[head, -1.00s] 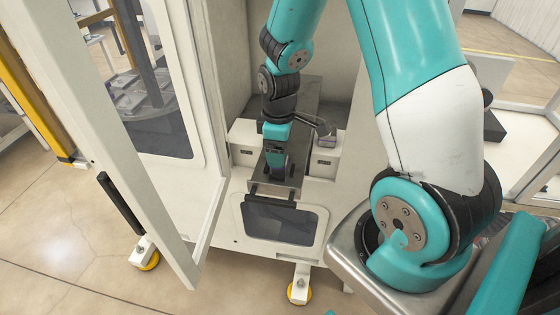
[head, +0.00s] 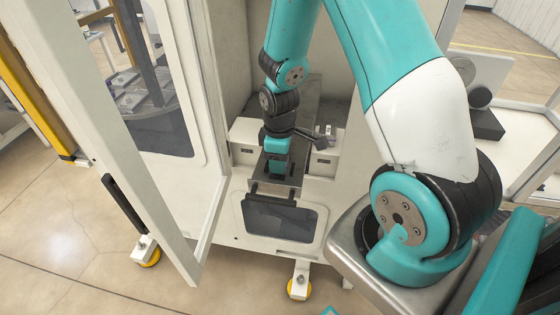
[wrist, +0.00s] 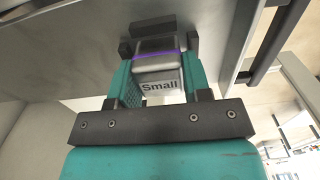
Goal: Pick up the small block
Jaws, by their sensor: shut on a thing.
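The small block (wrist: 158,70) is a silvery grey block with a purple stripe and the word "Small" on its face. In the wrist view it sits between the two teal fingers of my gripper (wrist: 160,88), which is shut on it. In the head view my gripper (head: 276,172) points down over the metal tray (head: 262,187) at the front of the cabinet. The block cannot be made out in the head view. I cannot tell whether the block still touches the tray.
White blocks of the cabinet (head: 323,160) stand on both sides of the tray. An open white door (head: 190,225) stands to the left. A dark handle (head: 273,200) and a window (head: 280,222) are below the tray.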

